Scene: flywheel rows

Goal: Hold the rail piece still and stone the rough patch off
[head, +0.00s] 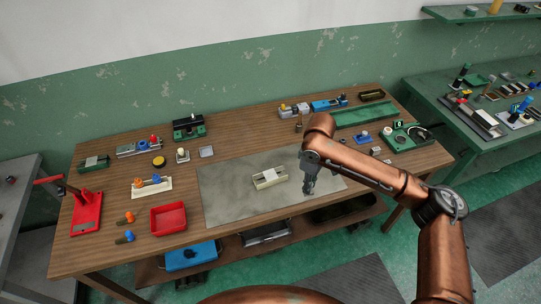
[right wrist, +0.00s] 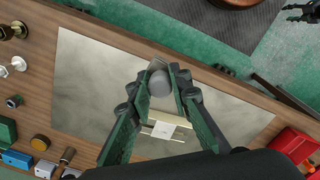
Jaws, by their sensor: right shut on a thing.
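The rail piece (head: 270,178) is a short, pale cream channel-shaped block lying on the grey mat. It also shows beyond my fingers in the right wrist view (right wrist: 165,129), with a white patch on it. My right gripper (head: 309,188) is above the mat, to the right of the rail piece and apart from it. In the right wrist view its fingers (right wrist: 161,86) are shut on a grey rounded piece (right wrist: 159,81) with a flat pale end; it may be the stone. Dark fingers, likely my left gripper (right wrist: 298,13), show small at the top right corner; their opening is unclear.
The grey mat (head: 225,195) is otherwise bare. A red tray (head: 168,218) and a red stand (head: 86,213) are at the left. A white holder with orange and blue knobs (head: 152,186) is left of the mat. Several fixtures line the back, and a green board (head: 365,115) is at back right.

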